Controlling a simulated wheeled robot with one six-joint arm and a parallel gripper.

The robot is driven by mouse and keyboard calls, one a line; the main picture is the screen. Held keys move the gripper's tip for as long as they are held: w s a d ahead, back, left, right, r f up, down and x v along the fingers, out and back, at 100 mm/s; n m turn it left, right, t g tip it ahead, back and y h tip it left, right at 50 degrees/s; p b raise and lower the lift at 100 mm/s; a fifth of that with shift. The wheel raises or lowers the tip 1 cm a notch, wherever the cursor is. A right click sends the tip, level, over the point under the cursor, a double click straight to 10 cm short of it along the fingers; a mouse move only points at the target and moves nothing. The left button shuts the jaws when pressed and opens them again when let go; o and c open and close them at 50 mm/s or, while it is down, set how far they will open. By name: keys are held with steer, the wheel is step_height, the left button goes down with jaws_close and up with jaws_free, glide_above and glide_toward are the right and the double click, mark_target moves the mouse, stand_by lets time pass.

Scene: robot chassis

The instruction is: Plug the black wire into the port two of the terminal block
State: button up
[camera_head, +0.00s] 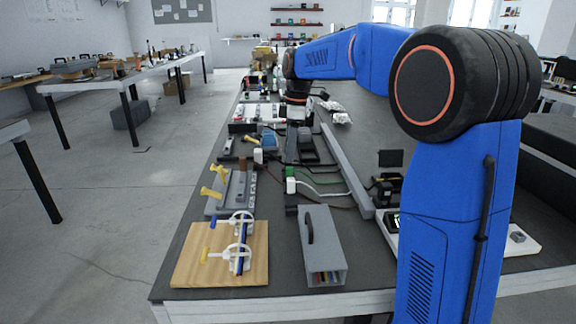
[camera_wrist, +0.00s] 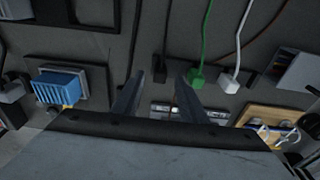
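My gripper (camera_wrist: 160,92) is open in the wrist view, with its two dark fingers apart. In the head view, my gripper (camera_head: 298,122) points down over the middle of the bench. A dark wire (camera_wrist: 166,30), which looks like the black one, runs down from the top edge towards the space between the fingers. Its end looks dark and is hard to make out. A light grey strip (camera_wrist: 175,108) shows beyond the fingers, partly hidden. A blue ribbed block (camera_wrist: 62,85) sits at left on a dark plate; I cannot tell which part is the terminal block.
A green wire's plug (camera_wrist: 197,80) and a white wire's plug (camera_wrist: 229,84) lie right of the fingers. The green plug (camera_head: 290,171) also shows in the head view. A grey box with a handle (camera_head: 322,245) and a wooden board with clamps (camera_head: 190,262) stand at the front.

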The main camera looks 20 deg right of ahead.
steer(key=shift+a+f, duration=0.1)
steer(key=shift+f, duration=0.6)
steer(key=shift+c, duration=0.6)
jaws_close()
step_height(320, 180, up, 11)
steer(key=shift+r, duration=0.1)
